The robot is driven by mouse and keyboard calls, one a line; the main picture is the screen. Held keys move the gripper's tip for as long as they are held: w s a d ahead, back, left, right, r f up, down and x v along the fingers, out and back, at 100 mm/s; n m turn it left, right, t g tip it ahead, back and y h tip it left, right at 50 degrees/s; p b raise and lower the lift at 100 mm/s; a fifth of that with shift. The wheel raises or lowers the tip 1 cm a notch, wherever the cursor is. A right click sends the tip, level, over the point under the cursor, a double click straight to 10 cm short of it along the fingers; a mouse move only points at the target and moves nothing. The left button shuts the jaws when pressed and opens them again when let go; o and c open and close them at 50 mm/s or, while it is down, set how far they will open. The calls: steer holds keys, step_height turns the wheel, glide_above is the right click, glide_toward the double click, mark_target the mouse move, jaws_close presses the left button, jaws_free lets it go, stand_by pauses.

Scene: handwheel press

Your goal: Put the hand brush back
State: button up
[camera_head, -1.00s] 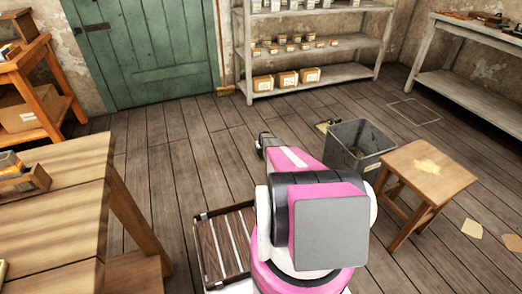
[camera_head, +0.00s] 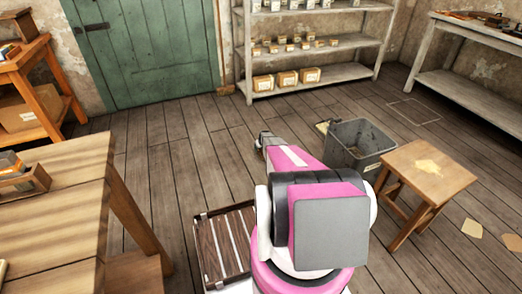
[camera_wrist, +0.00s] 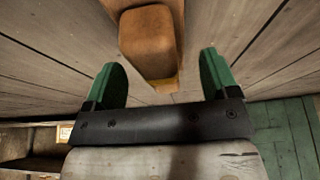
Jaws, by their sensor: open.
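My gripper (camera_wrist: 158,62) is open, with its two green fingers wide apart in the wrist view. A brown, rounded wooden block with a yellowish lower edge, which looks like the hand brush (camera_wrist: 150,38), shows between and beyond the fingertips. I see clear gaps between it and both fingers. In the head view my gripper (camera_head: 262,143) is low over the floor, left of the grey bin, partly hidden by my arm. The brush cannot be made out there.
A grey open bin (camera_head: 357,152) stands right of my gripper, with a wooden stool (camera_head: 428,170) beside it. A slatted crate (camera_head: 204,242) lies left of my arm. A wooden table (camera_head: 60,225) is at the left. Shelves (camera_head: 310,73) stand at the back. The floor towards the door is clear.

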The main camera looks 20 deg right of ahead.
steer(key=v, duration=1.2)
steer(key=s+a+r+g, duration=0.2)
steer(key=s+a+r, duration=1.4)
steer(key=s+r, duration=0.2)
steer(key=s+a+r, duration=0.4)
steer(key=s+r, duration=0.2)
steer(key=s, duration=0.4)
steer(key=s+a+r+g, duration=0.1)
steer(key=s+a+r, duration=0.3)
steer(key=s+r, duration=0.3)
steer(key=s+a+r+g, duration=0.1)
steer(key=s+a+r, duration=0.4)
steer(key=s, duration=0.8)
step_height(320, 180, up, 2)
steer(key=shift+s+r, duration=0.1)
steer(key=shift+s, duration=0.05)
steer(key=shift+a, duration=0.1)
steer(key=shift+c, duration=0.3)
